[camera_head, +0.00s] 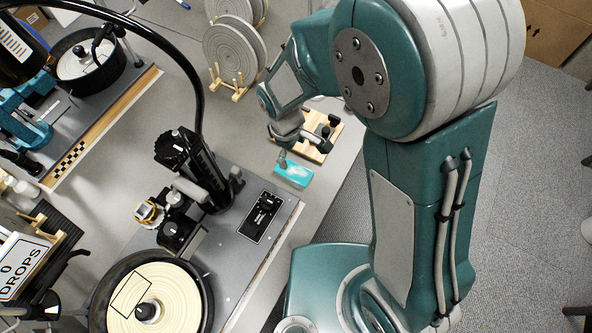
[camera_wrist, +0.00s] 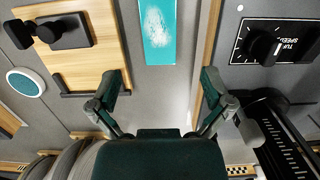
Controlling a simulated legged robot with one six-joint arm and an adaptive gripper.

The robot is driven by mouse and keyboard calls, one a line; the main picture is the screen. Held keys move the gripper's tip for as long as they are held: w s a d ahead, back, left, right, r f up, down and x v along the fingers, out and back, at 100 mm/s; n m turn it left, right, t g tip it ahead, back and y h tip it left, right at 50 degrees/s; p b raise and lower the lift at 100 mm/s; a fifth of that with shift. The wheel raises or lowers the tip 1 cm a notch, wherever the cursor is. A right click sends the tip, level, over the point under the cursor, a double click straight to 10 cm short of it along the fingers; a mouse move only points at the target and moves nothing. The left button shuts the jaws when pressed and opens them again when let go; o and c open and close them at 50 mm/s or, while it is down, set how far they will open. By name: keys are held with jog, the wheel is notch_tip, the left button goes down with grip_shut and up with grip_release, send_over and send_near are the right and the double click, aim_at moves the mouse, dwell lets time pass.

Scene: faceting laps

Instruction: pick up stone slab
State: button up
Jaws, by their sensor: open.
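The stone slab (camera_head: 292,174) is a flat turquoise block with a whitish patch on top. It lies on the grey bench near its edge. In the wrist view the slab (camera_wrist: 158,33) is at top centre, its far end cut off by the frame. My gripper (camera_head: 302,150) is just above and behind the slab in the head view. In the wrist view my gripper (camera_wrist: 160,84) has its fingers spread wide with nothing between them. The slab lies beyond the fingertips, roughly in line with the gap, and nothing touches it.
A wooden board (camera_wrist: 75,68) with black parts lies left of the slab in the wrist view. A control panel with a knob (camera_head: 262,215) and a lap machine with a cream disc (camera_head: 150,290) stand nearby. Grey discs (camera_head: 231,52) stand in a wooden rack behind.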

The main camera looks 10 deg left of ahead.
send_over(294, 171)
jog(key=a, duration=0.1)
notch_tip(294, 171, down, 4)
jog(key=shift+s+f, duration=0.15)
jog(key=f, duration=0.3)
jog(key=d+f, duration=0.1)
jog(key=f, duration=0.1)
jog(key=shift+w+f, duration=0.15)
jog(key=shift+w, duration=0.05)
jog(key=shift+a+f, duration=0.1)
jog(key=shift+f, duration=0.15)
jog(key=shift+a, duration=0.2)
jog(key=shift+d, duration=0.2)
jog(key=c, duration=1.2)
